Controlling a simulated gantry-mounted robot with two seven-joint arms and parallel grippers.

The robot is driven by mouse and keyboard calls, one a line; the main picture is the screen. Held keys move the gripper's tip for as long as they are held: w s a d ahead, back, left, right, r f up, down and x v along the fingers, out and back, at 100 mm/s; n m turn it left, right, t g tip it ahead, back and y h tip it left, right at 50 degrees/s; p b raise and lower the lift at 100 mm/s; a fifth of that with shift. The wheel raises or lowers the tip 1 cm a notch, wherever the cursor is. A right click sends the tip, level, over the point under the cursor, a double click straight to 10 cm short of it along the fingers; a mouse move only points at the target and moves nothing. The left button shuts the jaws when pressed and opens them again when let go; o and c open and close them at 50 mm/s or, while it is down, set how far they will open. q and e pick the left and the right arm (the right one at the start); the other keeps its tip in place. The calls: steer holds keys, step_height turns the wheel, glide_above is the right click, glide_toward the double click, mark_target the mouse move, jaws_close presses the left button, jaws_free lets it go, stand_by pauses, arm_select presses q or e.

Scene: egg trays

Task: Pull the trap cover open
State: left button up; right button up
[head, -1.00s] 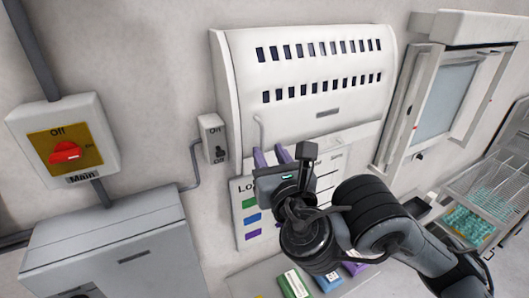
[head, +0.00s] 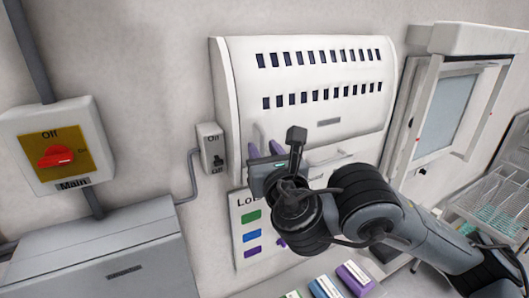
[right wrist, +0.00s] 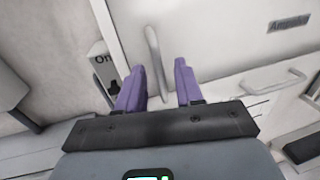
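The white cover (head: 300,83) with two rows of dark slots is on the wall unit and looks closed. A slim upright white handle (right wrist: 154,50) stands at its lower left in the right wrist view. My right gripper (head: 266,142) has purple fingers and is in front of the cover's lower left part. In the right wrist view the gripper (right wrist: 159,68) is open, with the handle between its fingers and a gap on each side. My arm hides part of the unit below the cover. My left gripper is not in view.
A small On/Off switch (head: 211,149) is on the wall just left of the cover. A main switch (head: 52,145) and a grey cabinet (head: 95,255) are farther left. A second handle (right wrist: 262,84) is right of the gripper. A windowed white unit (head: 440,105) stands at the right.

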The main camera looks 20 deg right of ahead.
jaws_close()
stand_by(1.3)
